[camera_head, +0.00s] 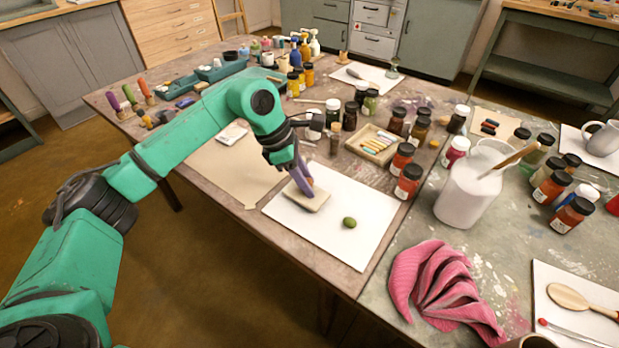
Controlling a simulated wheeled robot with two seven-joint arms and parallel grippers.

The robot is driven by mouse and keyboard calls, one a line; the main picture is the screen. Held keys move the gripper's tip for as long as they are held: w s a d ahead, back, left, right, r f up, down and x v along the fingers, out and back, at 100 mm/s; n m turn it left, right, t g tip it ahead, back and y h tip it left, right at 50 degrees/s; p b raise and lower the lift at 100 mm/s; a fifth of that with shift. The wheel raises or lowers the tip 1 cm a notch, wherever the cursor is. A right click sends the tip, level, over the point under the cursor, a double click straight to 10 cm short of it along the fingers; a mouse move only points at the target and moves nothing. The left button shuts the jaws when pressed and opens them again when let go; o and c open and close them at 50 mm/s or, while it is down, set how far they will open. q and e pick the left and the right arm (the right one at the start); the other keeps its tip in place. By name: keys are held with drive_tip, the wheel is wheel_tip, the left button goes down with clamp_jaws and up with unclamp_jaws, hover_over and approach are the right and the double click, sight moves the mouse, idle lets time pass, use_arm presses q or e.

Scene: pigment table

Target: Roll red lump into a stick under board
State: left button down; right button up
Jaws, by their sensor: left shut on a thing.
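My left gripper (303,183), with purple fingers, reaches down onto a small pale board (308,199) on a white sheet (339,248). It is shut on the board's upper part, where a small orange-brown bit shows beside the fingers. The board lies flat or nearly flat on the sheet. I cannot see a red lump; anything under the board is hidden. A green lump (349,222) lies on the sheet to the right of the board, apart from it. My right gripper is not in view.
A tray of coloured sticks (362,154) and several red-brown jars (408,181) stand behind the sheet. A white pitcher (466,195) and a crumpled pink cloth (437,285) are to the right. Brown paper (229,170) lies left of the sheet.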

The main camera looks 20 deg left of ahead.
sight(305, 201)
use_arm(q)
drive_tip(key=shift+s+a+b, duration=0.3)
drive_tip(key=shift+s, duration=0.5)
drive_tip(key=shift+s+a+b, duration=0.3)
drive_tip(key=shift+s, duration=0.5)
drive_tip(key=shift+w, duration=0.2)
drive_tip(key=shift+w+d+p, duration=0.25)
drive_tip(key=shift+w, duration=0.25)
drive_tip(key=shift+w+d+p, duration=0.2)
drive_tip(key=shift+w, duration=0.4)
drive_tip(key=shift+r, duration=0.1)
wheel_tip(305, 201, up, 8)
drive_tip(key=p, duration=0.6)
